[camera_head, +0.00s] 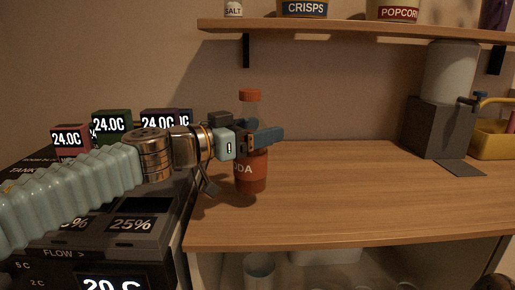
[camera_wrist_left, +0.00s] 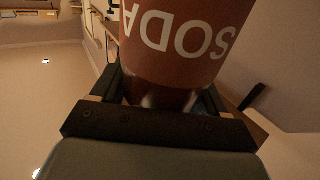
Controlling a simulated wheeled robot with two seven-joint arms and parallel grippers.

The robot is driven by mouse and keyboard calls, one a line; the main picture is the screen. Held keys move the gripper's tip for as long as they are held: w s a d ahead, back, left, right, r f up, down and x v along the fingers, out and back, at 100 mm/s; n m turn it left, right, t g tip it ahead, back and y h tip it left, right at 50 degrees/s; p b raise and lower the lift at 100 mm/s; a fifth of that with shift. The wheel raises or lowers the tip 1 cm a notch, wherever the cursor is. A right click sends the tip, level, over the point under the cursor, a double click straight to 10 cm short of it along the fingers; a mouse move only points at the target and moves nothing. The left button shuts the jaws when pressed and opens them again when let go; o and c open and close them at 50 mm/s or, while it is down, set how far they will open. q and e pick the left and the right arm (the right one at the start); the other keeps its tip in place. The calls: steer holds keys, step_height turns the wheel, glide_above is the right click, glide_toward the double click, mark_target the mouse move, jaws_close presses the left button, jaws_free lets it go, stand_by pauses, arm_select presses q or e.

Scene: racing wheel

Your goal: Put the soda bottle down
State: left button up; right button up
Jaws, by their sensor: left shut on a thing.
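The soda bottle (camera_head: 251,178) has an orange-red cap and a red label with white lettering. It is upright at the left end of the wooden counter (camera_head: 350,190), and its base looks at or very close to the surface; I cannot tell if it touches. My left gripper (camera_head: 262,139) is shut around the bottle's middle, hiding part of it. In the left wrist view the bottle (camera_wrist_left: 185,40) fills the space between the fingers, with its label upside down. My right gripper is not in view.
A shelf (camera_head: 350,28) with crisps and popcorn containers hangs above. A grey dispenser (camera_head: 437,128) and yellow container (camera_head: 490,140) stand at the back right. The middle of the counter is clear. Dark units with temperature displays (camera_head: 112,124) stand at the left.

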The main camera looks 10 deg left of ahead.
arm_select(q)
steer(key=f+b, duration=0.1)
steer(key=f, duration=0.1)
steer(key=f+b, duration=0.1)
steer(key=f, duration=0.1)
steer(key=shift+w+a+b, duration=0.1)
steer(key=shift+w+b, duration=0.2)
steer(key=shift+b, duration=0.05)
steer(key=shift+r, duration=0.15)
steer(key=o, duration=1.4)
